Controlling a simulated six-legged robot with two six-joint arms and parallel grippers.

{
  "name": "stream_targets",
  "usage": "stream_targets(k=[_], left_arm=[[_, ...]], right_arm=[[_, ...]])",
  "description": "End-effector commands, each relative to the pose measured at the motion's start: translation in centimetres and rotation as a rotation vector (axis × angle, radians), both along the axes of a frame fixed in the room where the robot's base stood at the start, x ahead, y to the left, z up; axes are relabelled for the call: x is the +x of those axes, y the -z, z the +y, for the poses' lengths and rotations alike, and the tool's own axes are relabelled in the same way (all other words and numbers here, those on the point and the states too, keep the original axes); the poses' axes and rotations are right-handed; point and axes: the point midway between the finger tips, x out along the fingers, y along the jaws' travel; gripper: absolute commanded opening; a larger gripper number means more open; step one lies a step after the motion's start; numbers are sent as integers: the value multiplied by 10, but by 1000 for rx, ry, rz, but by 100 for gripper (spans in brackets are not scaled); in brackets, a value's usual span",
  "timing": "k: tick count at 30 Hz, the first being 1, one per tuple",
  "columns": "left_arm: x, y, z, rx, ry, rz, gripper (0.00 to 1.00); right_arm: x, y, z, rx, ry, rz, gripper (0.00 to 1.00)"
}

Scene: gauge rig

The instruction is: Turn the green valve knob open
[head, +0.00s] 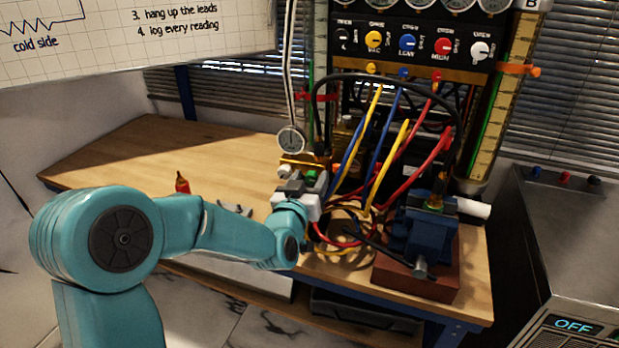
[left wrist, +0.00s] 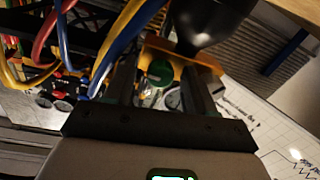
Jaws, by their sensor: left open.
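The green valve knob (left wrist: 160,72) shows in the left wrist view between my left gripper's two dark fingers, with visible space on either side. It also shows as a small green patch in the head view (head: 309,174), just beyond the gripper and partly hidden by it. My left gripper (head: 304,184) is open and empty, close in front of the knob at the rig's lower left. In the left wrist view its fingers (left wrist: 159,84) point toward the knob. Whether either finger touches the knob cannot be told. My right gripper is in neither view.
A round gauge (head: 291,140) stands just behind the knob. Yellow, blue and red leads (head: 372,150) hang close on the right. A blue vise (head: 423,232) stands farther right. A small red-tipped item (head: 182,183) is on the wooden bench (head: 120,160), whose left part is mostly clear.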

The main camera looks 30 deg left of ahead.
Motion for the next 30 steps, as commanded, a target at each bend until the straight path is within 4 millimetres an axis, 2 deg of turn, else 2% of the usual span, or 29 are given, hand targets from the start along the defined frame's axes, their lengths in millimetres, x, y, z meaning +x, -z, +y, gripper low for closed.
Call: stream_targets(k=[8,9,13,23,30], left_arm=[[2,0,1,0,0,0,55],[2,0,1,0,0,0,42],[2,0,1,0,0,0,0],[1,2,1,-29,-1,-11,0],[1,6,1,-154,-1,-52,0]], right_arm=[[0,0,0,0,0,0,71],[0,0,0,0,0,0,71],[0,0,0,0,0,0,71],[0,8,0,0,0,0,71],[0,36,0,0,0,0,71]])
